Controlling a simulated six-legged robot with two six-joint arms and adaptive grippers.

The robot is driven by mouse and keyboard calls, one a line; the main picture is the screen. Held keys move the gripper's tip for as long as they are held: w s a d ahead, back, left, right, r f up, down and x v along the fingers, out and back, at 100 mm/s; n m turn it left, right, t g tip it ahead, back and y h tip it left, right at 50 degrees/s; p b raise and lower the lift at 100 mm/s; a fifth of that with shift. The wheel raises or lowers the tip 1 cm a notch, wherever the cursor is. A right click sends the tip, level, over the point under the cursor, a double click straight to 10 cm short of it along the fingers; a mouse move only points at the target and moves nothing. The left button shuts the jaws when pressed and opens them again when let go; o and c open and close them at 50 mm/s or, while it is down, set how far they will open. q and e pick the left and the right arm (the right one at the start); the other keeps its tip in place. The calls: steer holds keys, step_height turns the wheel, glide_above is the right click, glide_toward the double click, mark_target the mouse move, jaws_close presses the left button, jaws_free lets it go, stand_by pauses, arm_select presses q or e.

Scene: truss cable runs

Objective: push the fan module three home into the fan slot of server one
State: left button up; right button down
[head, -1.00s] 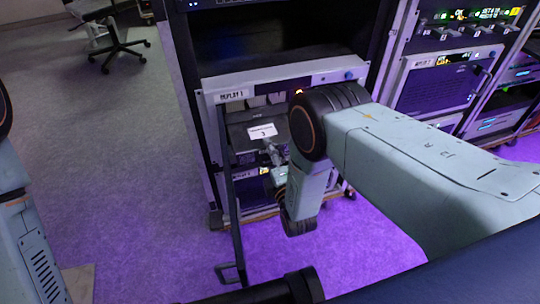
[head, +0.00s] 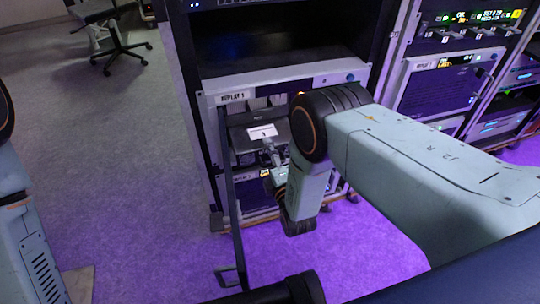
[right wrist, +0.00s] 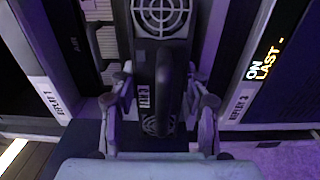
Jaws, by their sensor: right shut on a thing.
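Server one, labelled REPLAY 1 (head: 233,97), sits low in the rack with its front open. Fan module three is a dark block with a white label (head: 262,132), in front of the server's opening. In the right wrist view its round grille (right wrist: 160,14) and dark handle (right wrist: 162,90) show. My right gripper (head: 273,158) is shut on the module at its handle, a finger on either side in the wrist view (right wrist: 162,100). The wrist and module hide much of the opening, so I cannot tell how deep the module sits. My left gripper is out of view.
A thin dark upright panel (head: 231,190) stands out at the left of the server, close to my right gripper. Another rack with a REPLAY 2 unit (head: 437,85) stands at the right. Open floor (head: 110,150) lies left, with an office chair (head: 115,35) behind.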

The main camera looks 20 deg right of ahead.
mark_target(261, 133)
steer(key=shift+w+r+b, duration=0.2)
steer(key=shift+w+b, duration=0.45)
steer(key=shift+w, duration=0.5)
stand_by(0.4)
steer(key=shift+w+b, duration=1.15)
steer(key=shift+w, duration=0.25)
steer(key=shift+w+a, duration=0.1)
steer(key=shift+w, duration=1.45)
steer(key=shift+w+r, duration=0.1)
steer(key=shift+w, duration=0.05)
steer(key=shift+s+p, duration=0.3)
steer(key=shift+s, duration=0.15)
